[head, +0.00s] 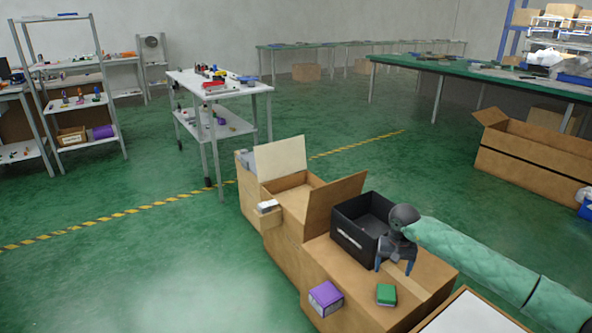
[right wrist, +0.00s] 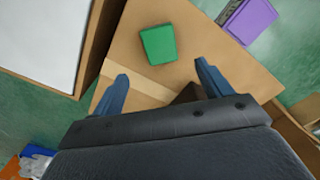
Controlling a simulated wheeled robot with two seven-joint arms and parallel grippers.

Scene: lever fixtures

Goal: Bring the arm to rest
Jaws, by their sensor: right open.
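My right arm (head: 480,265), in a green quilted sleeve, reaches in from the right edge of the head view. My right gripper (head: 394,269) points down over the brown cardboard box top, beside the black bin (head: 346,237). Its two blue-grey fingers are apart with nothing between them. In the right wrist view, the open right gripper (right wrist: 162,72) faces the box top. A green box (head: 386,295) lies just in front of the fingers, apart from them; it also shows in the right wrist view (right wrist: 158,44). My left gripper is not in view.
A purple box (head: 325,298) sits at the box top's left edge. Open cartons (head: 293,190) stand behind it. A white-topped surface (head: 470,316) lies at the front right. A white cart (head: 220,90) stands farther back. Green floor (head: 150,265) on the left is clear.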

